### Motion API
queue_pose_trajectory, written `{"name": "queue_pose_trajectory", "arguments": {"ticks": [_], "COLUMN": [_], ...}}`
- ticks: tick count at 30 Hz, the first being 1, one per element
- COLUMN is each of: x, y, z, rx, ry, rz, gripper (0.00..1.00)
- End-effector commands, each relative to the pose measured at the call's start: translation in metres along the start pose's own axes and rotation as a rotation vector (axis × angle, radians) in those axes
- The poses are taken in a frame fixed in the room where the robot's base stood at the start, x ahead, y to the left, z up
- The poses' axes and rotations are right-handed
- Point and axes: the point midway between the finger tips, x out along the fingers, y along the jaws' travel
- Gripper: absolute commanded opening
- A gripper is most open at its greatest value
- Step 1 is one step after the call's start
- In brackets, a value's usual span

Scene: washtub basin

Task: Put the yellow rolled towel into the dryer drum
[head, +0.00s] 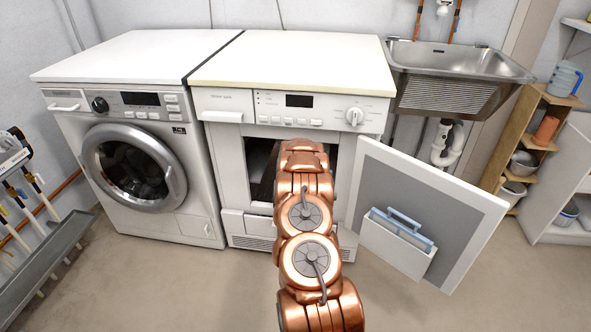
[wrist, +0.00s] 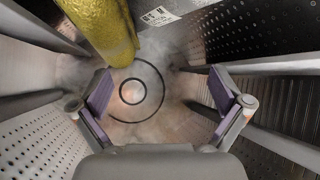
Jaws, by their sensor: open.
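The yellow rolled towel (wrist: 100,22) shows at the top left of the wrist view, inside the dryer drum, with its upper part cut off by the frame. It is apart from my gripper (wrist: 160,90), which is open with nothing between its purple-padded fingers. The drum's perforated metal wall (wrist: 38,122) surrounds the gripper, with its round back plate (wrist: 150,90) ahead. In the head view, my arm reaches into the open front of the dryer (head: 223,102). The arm hides the gripper, the towel and most of the drum there.
The dryer door (head: 470,215) stands open to the right, with a holder of blue items on its inner face. A washing machine (head: 135,170) with its round door shut stands to the left. A metal sink (head: 460,60) and shelves are at the right. Drum ribs (wrist: 285,67) stick inward.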

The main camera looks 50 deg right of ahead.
Motion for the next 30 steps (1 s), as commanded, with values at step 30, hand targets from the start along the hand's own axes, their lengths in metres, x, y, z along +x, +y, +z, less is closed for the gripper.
{"name": "queue_pose_trajectory", "arguments": {"ticks": [30], "x": [-0.079], "y": [0.000], "z": [0.000], "rx": [0.000], "ry": [0.002], "rz": [0.000], "gripper": [1.00]}}
